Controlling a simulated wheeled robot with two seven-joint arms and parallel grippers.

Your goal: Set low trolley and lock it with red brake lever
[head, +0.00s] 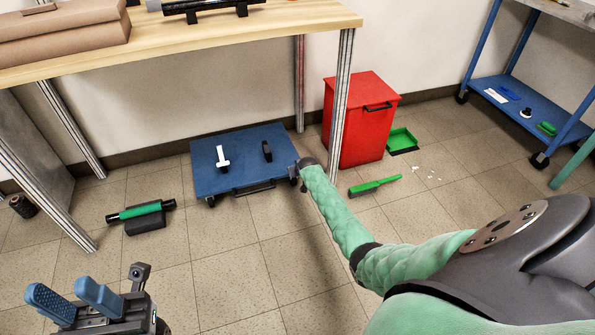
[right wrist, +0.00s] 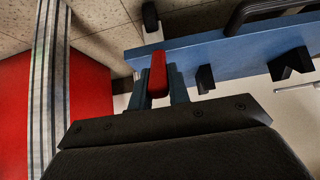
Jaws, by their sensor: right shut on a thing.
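The low trolley (head: 240,184) is a flat blue platform on casters, standing on the floor under the wooden workbench. Its blue edge also shows in the right wrist view (right wrist: 225,45). The red brake lever (right wrist: 157,76) sits at that edge, between the blue fingers of my right gripper (right wrist: 159,88), which are shut on it. In the head view my right arm reaches to the trolley's right side; the lever and fingertips cannot be made out there. My left gripper (head: 75,302) is at the lower left, open and empty, well away from the trolley.
A white upright piece (head: 222,157) and a black one (head: 267,151) stand on the trolley. A bench leg (head: 341,105) and a red bin (head: 362,125) are close to my right arm. A green roller (head: 141,212) and green brush (head: 375,186) lie on the floor.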

